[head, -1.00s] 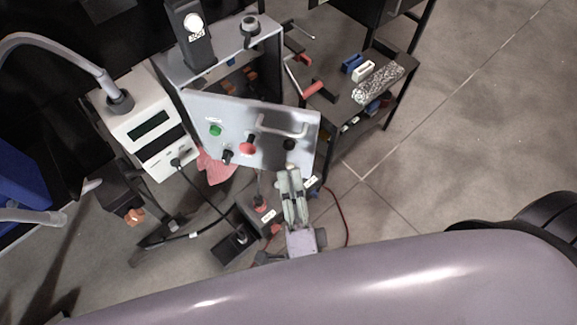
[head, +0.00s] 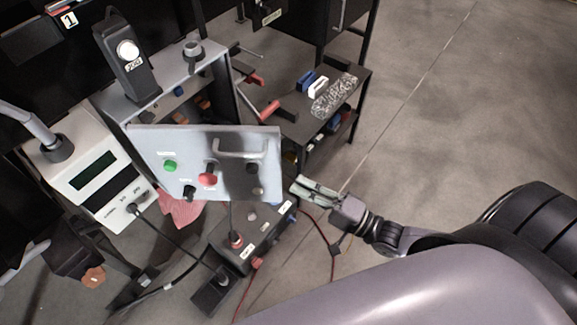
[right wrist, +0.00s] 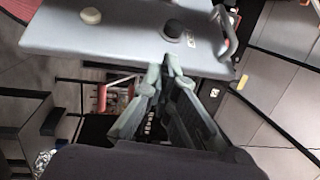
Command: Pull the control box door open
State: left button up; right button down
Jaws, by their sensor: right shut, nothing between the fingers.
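The control box (head: 186,82) stands at the upper left in the head view. Its grey door (head: 225,143) is swung open towards me, with a green button, a red knob, black knobs and a bar handle (head: 243,145) on its face. My right gripper (head: 294,184) is shut and empty, just right of the door's lower right corner. In the right wrist view the shut fingertips (right wrist: 167,62) are close to the door's edge (right wrist: 110,52); the handle (right wrist: 223,32) is to their right. I cannot tell whether they touch the door. My left gripper is not in view.
A white meter (head: 88,170) with a display stands left of the box. A dark side table (head: 300,138) holds blue and white blocks and a speckled slab. A dark box (head: 240,250) with cables sits below the door. Open floor lies to the right.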

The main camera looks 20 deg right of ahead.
jog(key=w+d+n+g+b, duration=0.25)
jog(key=w+d, duration=0.25)
jog(key=d, duration=0.4)
jog(key=w+a+y+p, duration=0.1)
jog(key=w+a, duration=0.6)
pick_arm(q)
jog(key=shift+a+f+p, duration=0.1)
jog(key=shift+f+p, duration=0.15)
jog(key=shift+p, duration=0.65)
pick_arm(e)
jog(key=shift+s+a+m+g, duration=0.15)
jog(key=shift+s+a, duration=0.15)
jog(key=shift+s, duration=0.3)
jog(key=shift+s+a+m+g, duration=0.15)
jog(key=shift+s+a, duration=0.1)
jog(key=shift+s, duration=0.3)
jog(key=shift+s+a+m+g, duration=0.15)
jog(key=shift+s+a, duration=0.15)
jog(key=shift+s, duration=0.3)
